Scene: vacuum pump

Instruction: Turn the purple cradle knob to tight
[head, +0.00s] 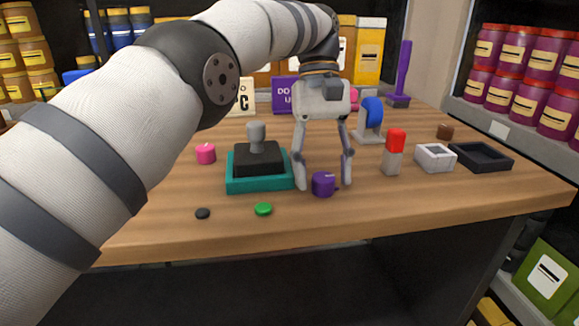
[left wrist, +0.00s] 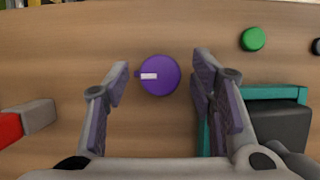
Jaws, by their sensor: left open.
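The purple cradle knob (head: 323,184) is a short round knob on the wooden table, near its front edge. In the left wrist view the knob (left wrist: 160,76) shows from above, with a white mark and small pointer towards the left of the picture. My left gripper (head: 325,181) points down over the knob, open, with one finger on each side. In the left wrist view a gap shows between the knob and each finger of the gripper (left wrist: 160,70). The word tight is not readable anywhere. My right gripper is not in view.
A teal base with a black block (head: 258,158) stands close left of my left gripper. A green button (head: 263,209) and a black button (head: 203,213) lie nearer the edge. A red-topped grey block (head: 393,153), white box (head: 434,157) and dark tray (head: 481,157) stand right.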

